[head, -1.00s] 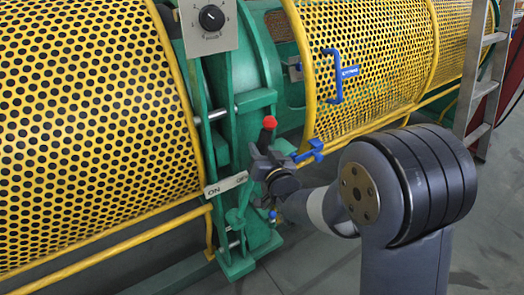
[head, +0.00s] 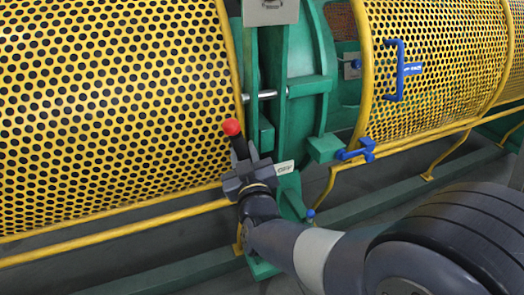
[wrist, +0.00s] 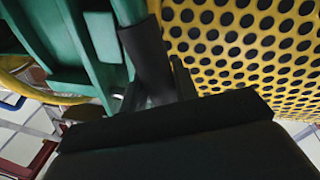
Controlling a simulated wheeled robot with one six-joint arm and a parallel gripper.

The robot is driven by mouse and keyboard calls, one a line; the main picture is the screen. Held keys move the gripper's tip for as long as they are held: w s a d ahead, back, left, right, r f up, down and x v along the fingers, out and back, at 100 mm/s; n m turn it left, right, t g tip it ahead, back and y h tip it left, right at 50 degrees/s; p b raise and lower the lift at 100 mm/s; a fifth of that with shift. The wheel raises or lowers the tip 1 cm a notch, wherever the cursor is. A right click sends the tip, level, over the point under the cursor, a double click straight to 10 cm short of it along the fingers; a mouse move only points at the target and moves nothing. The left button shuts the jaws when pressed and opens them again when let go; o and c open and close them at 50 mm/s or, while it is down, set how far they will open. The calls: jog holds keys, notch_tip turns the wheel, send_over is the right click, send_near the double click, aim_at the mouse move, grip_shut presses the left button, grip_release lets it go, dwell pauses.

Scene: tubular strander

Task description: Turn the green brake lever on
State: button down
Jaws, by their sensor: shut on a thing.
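The brake lever's red knob (head: 232,127) and black grip stick up above my gripper (head: 246,168) in the head view. My gripper is shut on the lever. The lever stands at the left end of the white label plate (head: 285,168), where it hides the ON end. The OFF end shows to the right of my gripper. In the wrist view, the lever's black sleeve (wrist: 147,58) and a green bar lie near the jaws (wrist: 160,88). The dark gripper body hides much of that view.
Yellow perforated guards (head: 110,100) stand close at the left and right. A blue handle (head: 398,70) and blue latch (head: 356,151) are on the right guard. A yellow rail (head: 120,230) runs below the left guard. A grey dial box (head: 270,10) is above.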

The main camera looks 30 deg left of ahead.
jog(key=shift+s+a+f+n, duration=0.3)
jog(key=shift+s+a+n, duration=0.1)
jog(key=shift+s+a, duration=0.2)
jog(key=c, duration=1.1)
grip_release()
jog(key=shift+s, duration=0.1)
jog(key=p+v, duration=0.1)
jog(key=v, duration=0.9)
jog(key=shift+s+d+f+p, duration=0.2)
jog(key=shift+s+d+p, duration=0.05)
jog(key=shift+d+p, duration=0.05)
jog(key=shift+w+a, duration=0.1)
